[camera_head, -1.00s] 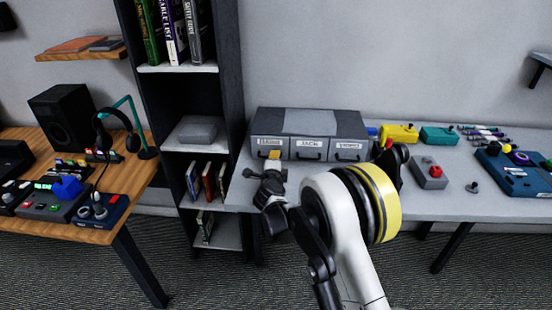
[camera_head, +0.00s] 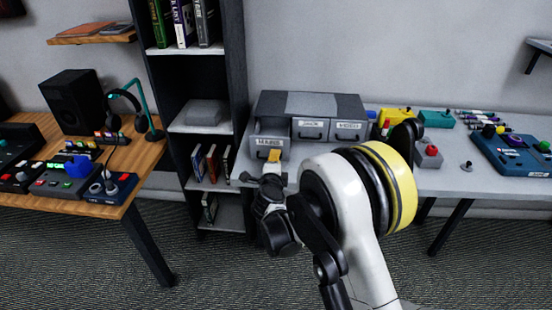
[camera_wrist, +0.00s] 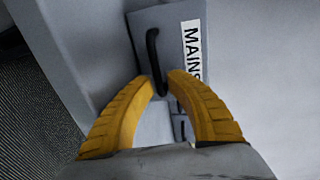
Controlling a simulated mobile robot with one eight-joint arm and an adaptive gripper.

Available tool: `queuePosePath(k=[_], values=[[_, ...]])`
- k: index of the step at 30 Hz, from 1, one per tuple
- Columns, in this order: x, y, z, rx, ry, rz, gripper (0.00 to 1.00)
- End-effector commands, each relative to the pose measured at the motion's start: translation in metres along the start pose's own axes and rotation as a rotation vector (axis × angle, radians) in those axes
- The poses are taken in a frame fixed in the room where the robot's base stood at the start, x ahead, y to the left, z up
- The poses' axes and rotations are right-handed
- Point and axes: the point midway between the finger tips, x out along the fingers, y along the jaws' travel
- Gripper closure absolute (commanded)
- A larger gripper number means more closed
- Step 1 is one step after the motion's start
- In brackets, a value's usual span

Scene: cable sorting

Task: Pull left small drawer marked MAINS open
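The grey drawer unit (camera_head: 325,103) stands on the right-hand table. Its left small drawer (camera_head: 257,147) juts out in front of the two others, partly open. In the wrist view its label (camera_wrist: 191,45) reads MAINS, and its black handle (camera_wrist: 152,50) stands beside the label. My gripper (camera_wrist: 163,80) has its yellow fingertips close together on either side of the handle's lower end, shut on it. In the head view my gripper (camera_head: 274,156) is at the drawer's front, and its own wrist hides part of the contact.
The middle drawer (camera_head: 309,130) and right drawer (camera_head: 347,131) are closed. A dark bookshelf (camera_head: 240,70) stands close left of the table (camera_head: 440,185). Yellow and teal boxes, a grey red-button box (camera_head: 428,156) and a blue device (camera_head: 515,155) lie to the right.

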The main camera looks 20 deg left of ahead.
Motion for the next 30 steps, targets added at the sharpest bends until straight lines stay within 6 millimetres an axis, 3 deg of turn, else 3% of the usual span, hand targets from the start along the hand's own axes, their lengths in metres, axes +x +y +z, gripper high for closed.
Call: queuePosePath(k=[11,14,24,30], values=[[-0.006,0.000,0.000,-0.001,-0.001,0.000,0.82],[-0.020,-0.001,0.000,-0.002,-0.001,-0.001,0.82],[-0.094,0.000,0.000,-0.001,-0.002,0.000,0.82],[-0.117,0.000,0.000,-0.001,0.000,0.000,0.82]])
